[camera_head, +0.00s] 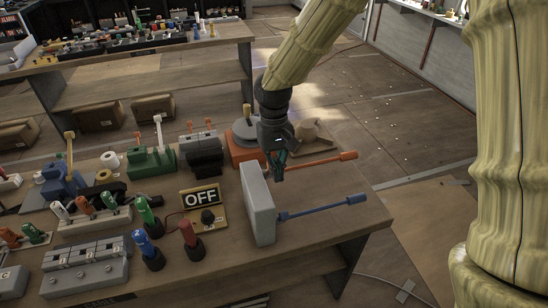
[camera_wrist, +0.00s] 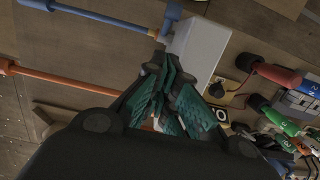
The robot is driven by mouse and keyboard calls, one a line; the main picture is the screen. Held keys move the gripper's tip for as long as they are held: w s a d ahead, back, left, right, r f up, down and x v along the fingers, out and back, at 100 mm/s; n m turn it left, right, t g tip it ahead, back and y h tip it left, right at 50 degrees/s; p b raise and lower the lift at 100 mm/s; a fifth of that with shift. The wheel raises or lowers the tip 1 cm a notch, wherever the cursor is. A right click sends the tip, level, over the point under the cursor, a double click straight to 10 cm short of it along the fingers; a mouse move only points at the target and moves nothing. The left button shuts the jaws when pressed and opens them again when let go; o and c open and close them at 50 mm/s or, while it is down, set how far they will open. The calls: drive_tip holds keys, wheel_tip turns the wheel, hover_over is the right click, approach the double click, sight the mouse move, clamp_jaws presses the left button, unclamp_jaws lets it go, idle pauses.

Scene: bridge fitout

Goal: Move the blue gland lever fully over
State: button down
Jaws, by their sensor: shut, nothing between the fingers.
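The blue gland lever (camera_head: 325,208) sticks out to the right from the grey box (camera_head: 258,205) near the table's right end. It lies nearly level, with a thicker grip at its far end. In the wrist view the blue lever (camera_wrist: 95,14) crosses the top and meets the pale box (camera_wrist: 198,45). An orange lever (camera_head: 322,160) runs roughly parallel behind it. My gripper (camera_head: 279,176) is shut and empty, pointing down beside the box near the orange lever's inner end. In the wrist view the green-padded fingers (camera_wrist: 171,72) are close to the box; contact cannot be told.
The OFF sign (camera_head: 200,198) with a black knob stands left of the box. Red (camera_head: 190,238) and blue (camera_head: 145,245) upright handles stand in front of it. More switches and levers crowd the table's left. The table top (camera_head: 320,235) is clear around the blue lever.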

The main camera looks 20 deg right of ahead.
sight(281, 218)
drive_tip(key=s+f+p, duration=0.1)
drive_tip(key=f, duration=0.1)
drive_tip(key=s+f+p, duration=0.1)
drive_tip(key=f, duration=0.1)
drive_tip(key=s+f, duration=0.2)
drive_tip(key=shift+f+p, duration=0.3)
drive_tip(key=shift+p, duration=0.1)
drive_tip(key=shift+f, duration=0.1)
drive_tip(key=shift+f, duration=0.1)
drive_tip(key=shift+s, duration=0.1)
